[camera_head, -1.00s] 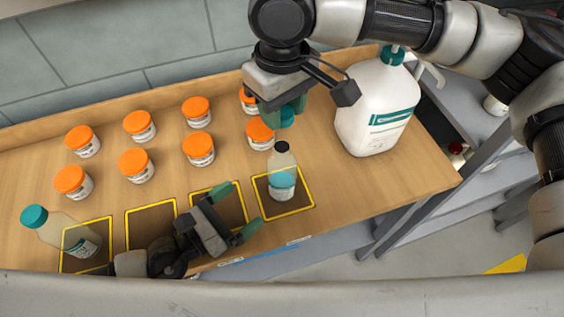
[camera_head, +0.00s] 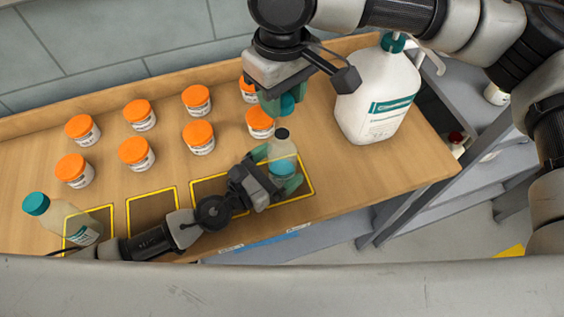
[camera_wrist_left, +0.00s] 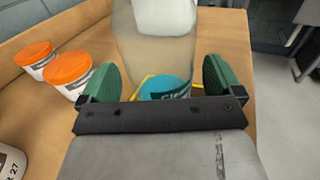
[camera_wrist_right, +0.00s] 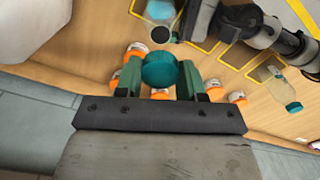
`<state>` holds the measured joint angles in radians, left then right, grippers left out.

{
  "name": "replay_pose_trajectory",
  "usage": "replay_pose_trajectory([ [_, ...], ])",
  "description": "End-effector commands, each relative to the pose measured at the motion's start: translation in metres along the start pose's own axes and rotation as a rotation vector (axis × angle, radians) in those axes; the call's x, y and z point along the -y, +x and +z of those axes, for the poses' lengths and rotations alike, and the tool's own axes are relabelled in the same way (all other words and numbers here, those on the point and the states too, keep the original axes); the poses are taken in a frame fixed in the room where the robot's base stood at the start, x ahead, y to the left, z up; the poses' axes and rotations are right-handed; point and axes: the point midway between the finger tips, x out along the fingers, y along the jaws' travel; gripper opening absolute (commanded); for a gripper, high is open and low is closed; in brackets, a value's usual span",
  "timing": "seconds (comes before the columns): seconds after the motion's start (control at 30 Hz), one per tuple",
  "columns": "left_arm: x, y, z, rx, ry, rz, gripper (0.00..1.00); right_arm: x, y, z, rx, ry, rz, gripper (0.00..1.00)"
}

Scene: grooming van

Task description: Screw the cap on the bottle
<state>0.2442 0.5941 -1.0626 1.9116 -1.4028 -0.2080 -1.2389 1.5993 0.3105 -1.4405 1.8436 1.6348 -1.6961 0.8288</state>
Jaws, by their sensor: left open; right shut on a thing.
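A clear bottle (camera_head: 283,152) with a dark open neck and a teal label stands upright in the rightmost yellow-outlined square. My left gripper (camera_head: 279,166) is open, with its green fingers on either side of the bottle's body. In the left wrist view the bottle (camera_wrist_left: 153,50) stands between the open fingers, with a gap at each side. My right gripper (camera_head: 285,104) is shut on a teal cap (camera_wrist_right: 160,69) and holds it above and behind the bottle, apart from it. In the right wrist view the bottle's dark mouth (camera_wrist_right: 160,34) is beyond the cap.
Several orange-lidded jars (camera_head: 136,152) stand in two rows behind. A white jug (camera_head: 376,100) with a teal top stands right of the bottle. The table's front edge is close to my left arm.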

Motion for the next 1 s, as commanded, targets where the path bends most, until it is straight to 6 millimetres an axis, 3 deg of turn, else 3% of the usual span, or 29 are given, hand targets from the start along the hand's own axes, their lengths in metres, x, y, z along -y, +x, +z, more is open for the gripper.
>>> replay_pose_trajectory([
  [0.2, 0.0001, 0.0144, 0.0004, 0.000, 0.000, 0.000, 0.95, 0.0001, -0.0001, 0.0000, 0.000, 0.000, 0.000, 0.17],
  [0.5, 0.0001, 0.0151, 0.0001, -0.001, 0.000, 0.001, 0.93, 0.0001, 0.0000, 0.0000, 0.000, 0.000, 0.000, 0.17],
  [0.9, 0.0001, 0.0148, 0.0000, -0.001, 0.000, 0.000, 0.32, 0.0001, 0.0000, 0.0000, 0.000, 0.000, 0.000, 0.17],
  [1.0, 0.0001, 0.0148, 0.0000, -0.001, 0.000, 0.000, 0.21, 0.0001, 0.0000, 0.0000, 0.000, 0.000, 0.000, 0.17],
])
